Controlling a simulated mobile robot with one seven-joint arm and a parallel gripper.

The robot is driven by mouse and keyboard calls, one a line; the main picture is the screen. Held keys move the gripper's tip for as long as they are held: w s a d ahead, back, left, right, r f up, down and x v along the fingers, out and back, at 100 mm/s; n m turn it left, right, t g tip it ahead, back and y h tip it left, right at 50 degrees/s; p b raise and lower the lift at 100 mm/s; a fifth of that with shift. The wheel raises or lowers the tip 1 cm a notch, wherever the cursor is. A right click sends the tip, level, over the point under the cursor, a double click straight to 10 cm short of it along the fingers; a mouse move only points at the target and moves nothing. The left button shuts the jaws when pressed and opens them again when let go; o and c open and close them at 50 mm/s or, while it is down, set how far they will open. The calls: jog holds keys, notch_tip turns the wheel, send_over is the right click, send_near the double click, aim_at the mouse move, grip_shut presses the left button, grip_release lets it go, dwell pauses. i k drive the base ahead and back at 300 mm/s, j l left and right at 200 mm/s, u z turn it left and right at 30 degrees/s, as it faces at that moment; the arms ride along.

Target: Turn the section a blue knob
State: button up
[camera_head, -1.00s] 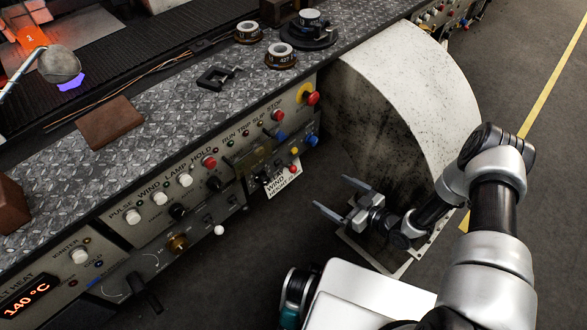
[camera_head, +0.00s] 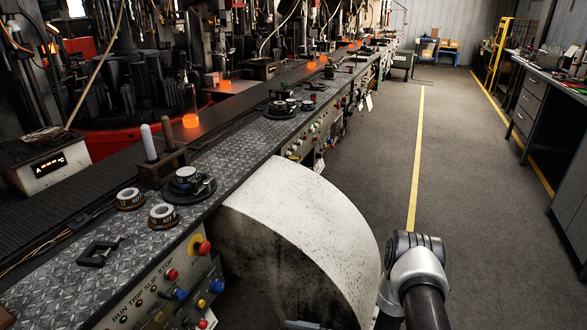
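Two blue knobs show on the near console panel at the lower left: one (camera_head: 180,294) is below a red knob, the other (camera_head: 217,286) is at the panel's right end. No letter marking a section is readable beside either. Only a thin grey sliver of my gripper (camera_head: 302,325) shows at the bottom edge, right of the knobs and apart from them. The rest of it is cut off, so its opening is hidden.
A large pale curved guard (camera_head: 310,220) bulges from the console right of the near panel. A red stop knob (camera_head: 204,247) sits on a yellow plate. More panels run into the distance. The floor aisle (camera_head: 390,150) on the right is clear.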

aim_at(218, 286)
jog(key=k+l, duration=0.1)
jog(key=l, duration=0.3)
jog(key=k+l, duration=0.1)
jog(key=l, duration=0.3)
jog(key=k+l, duration=0.15)
jog(key=l, duration=0.25)
